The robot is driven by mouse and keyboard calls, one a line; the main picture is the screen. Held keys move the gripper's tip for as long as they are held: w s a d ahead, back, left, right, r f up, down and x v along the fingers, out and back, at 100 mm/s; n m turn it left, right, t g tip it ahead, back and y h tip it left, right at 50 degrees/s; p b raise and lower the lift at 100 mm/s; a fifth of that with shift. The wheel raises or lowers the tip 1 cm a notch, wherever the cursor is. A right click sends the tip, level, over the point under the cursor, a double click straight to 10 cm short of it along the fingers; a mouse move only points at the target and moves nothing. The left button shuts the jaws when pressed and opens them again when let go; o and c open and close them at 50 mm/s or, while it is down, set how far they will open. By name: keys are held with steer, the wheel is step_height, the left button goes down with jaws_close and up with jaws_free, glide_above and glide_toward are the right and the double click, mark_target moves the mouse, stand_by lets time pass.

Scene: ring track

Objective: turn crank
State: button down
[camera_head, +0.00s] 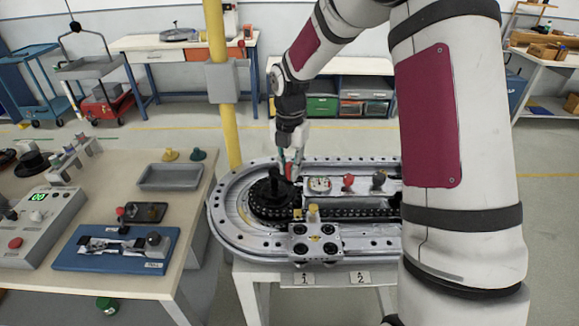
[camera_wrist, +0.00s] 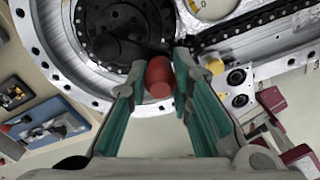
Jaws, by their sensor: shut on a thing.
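The crank is a black round hub (camera_head: 270,192) at the left end of the silver ring track (camera_head: 228,213) in the head view. The black hub also shows at the top of the wrist view (camera_wrist: 115,20). My gripper (camera_head: 292,170) reaches down to its right side. In the wrist view, the green fingers of my gripper (camera_wrist: 158,72) are shut on a red handle (camera_wrist: 158,80), one finger on each side. The handle stands at the hub's edge. My fingers and wrist partly hide the handle in the head view.
A wheeled carriage (camera_head: 315,243) with a yellow knob sits on the track's near side. A yellow post (camera_head: 222,90) rises behind. A workbench (camera_head: 197,190) with devices is at left.

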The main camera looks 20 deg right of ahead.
steer(key=c, duration=1.4)
jaws_free()
step_height(320, 180, up, 12)
